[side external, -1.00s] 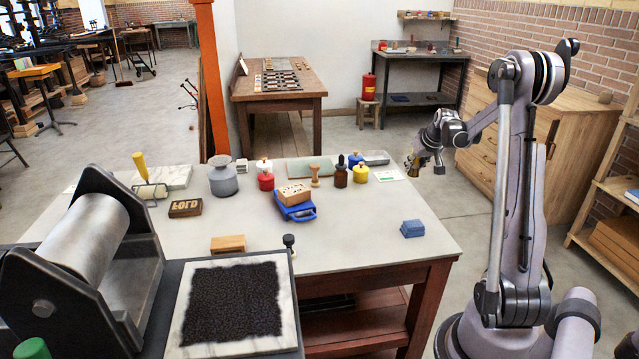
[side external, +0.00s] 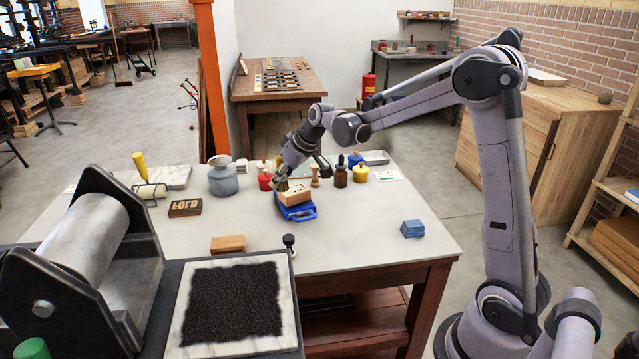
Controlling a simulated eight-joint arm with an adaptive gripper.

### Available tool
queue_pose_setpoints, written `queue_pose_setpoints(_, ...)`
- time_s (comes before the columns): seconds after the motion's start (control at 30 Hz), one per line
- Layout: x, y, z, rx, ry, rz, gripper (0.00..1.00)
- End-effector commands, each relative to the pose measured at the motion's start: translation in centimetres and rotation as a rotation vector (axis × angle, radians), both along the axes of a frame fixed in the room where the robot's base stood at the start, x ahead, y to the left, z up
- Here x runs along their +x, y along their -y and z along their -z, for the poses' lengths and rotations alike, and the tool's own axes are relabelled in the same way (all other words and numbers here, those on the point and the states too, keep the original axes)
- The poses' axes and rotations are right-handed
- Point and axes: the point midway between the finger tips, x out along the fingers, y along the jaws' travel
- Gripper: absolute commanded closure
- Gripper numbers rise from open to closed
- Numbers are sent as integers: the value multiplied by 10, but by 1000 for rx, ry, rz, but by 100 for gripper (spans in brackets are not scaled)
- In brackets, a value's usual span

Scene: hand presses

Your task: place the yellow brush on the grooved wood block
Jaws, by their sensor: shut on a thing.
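My gripper (side external: 281,178) is at the back middle of the table, shut on the yellow brush (side external: 282,186), which is small and mostly hidden by the fingers. A light wood block (side external: 295,195) with dark marks on its top lies on a blue tray-like thing (side external: 299,212). The brush is at the back left edge of this block; I cannot tell whether it touches it. A plain tan wood block (side external: 228,243) lies nearer the front of the table. Grooves are too small to make out on either block.
A red jar (side external: 265,181), a grey pot (side external: 222,180), a wooden stamp handle (side external: 315,176), a brown bottle (side external: 340,175) and a yellow jar (side external: 360,174) stand close around. The table's right front is mostly clear.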

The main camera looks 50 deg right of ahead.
Motion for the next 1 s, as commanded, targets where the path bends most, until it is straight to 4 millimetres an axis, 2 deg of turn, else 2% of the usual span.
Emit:
queue_pose_setpoints(0.03,3,-16,-2,0,0,-32,100)
queue_pose_setpoints(0.1,6,-32,-3,0,1,-63,100)
queue_pose_setpoints(0.33,14,-59,0,0,1,-107,100)
queue_pose_setpoints(0.8,56,-135,52,0,2,-107,100)
queue_pose_setpoints(1.0,66,-152,64,-1,2,-104,100)
